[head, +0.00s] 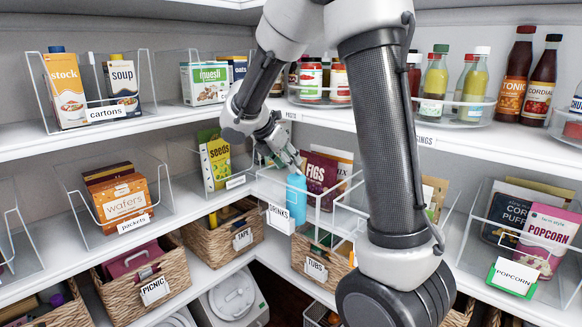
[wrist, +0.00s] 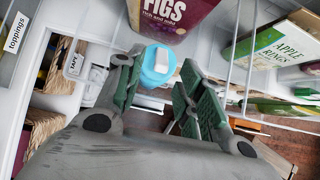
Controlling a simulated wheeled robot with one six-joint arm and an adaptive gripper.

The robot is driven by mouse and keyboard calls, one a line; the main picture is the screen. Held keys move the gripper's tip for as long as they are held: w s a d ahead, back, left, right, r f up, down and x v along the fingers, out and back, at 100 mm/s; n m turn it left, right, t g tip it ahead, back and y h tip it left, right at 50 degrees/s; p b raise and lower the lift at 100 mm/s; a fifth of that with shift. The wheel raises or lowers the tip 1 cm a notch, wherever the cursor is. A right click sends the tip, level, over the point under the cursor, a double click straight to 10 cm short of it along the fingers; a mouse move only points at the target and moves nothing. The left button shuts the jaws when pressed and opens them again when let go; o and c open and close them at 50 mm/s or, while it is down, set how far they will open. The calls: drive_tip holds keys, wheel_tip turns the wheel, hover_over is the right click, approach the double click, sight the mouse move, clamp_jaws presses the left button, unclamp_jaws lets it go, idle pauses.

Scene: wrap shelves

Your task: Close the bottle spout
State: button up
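A light blue bottle (head: 297,196) stands upright in a clear bin labelled drinks, in the shelf corner. In the wrist view its round blue top (wrist: 150,74) carries a small white spout (wrist: 162,60). I cannot tell for sure whether the spout is raised or folded. My gripper (head: 284,157) is just above the bottle, pointing down at its top. In the wrist view my gripper (wrist: 159,78) is open, with its two green-padded fingers apart. The bottle top shows between and beyond the fingertips. Nothing is held, and I cannot tell whether a finger touches it.
A purple figs pack (head: 320,176) stands right behind the bottle. A seeds pack (head: 215,160) stands in a clear bin to the left. A green apple rings box (wrist: 275,45) is at the right in the wrist view. Clear bin walls surround the bottle; baskets sit below.

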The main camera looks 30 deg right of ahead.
drive_tip(key=v, duration=0.8)
drive_tip(key=shift+a+r, duration=0.15)
drive_tip(key=shift+r, duration=0.1)
drive_tip(key=shift+s, duration=0.1)
drive_tip(key=shift+h, duration=0.6)
drive_tip(key=x, duration=1.1)
drive_tip(key=shift+a+f, duration=0.1)
drive_tip(key=shift+f, duration=0.5)
